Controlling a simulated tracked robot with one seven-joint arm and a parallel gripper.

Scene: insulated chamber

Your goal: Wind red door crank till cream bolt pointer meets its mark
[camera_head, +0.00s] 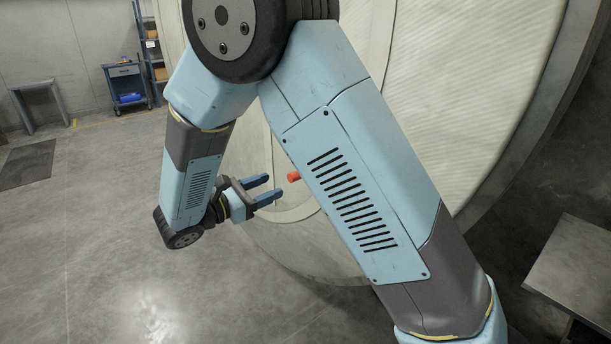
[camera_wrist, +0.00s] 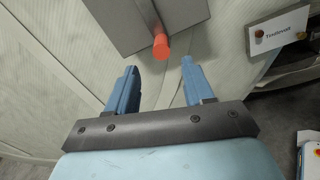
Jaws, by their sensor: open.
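The red crank handle (camera_head: 294,177) sticks out from the large cream round door (camera_head: 470,90); in the head view my own arm covers what is to its right. In the wrist view the red handle (camera_wrist: 160,46) stands out from a grey metal plate or arm (camera_wrist: 125,22). My gripper (camera_head: 272,187) is open and empty, just left of the handle in the head view. In the wrist view my gripper (camera_wrist: 160,68) has its fingers apart on either side of the handle's line, with the handle beyond the tips. I cannot see the cream bolt pointer or its mark.
A small lettered plate (camera_wrist: 278,32) is at upper right in the wrist view. A grey bench (camera_head: 582,262) stands at right. A blue cart (camera_head: 125,84), a shelf and a table (camera_head: 38,88) are far back left. The floor at left is mostly clear.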

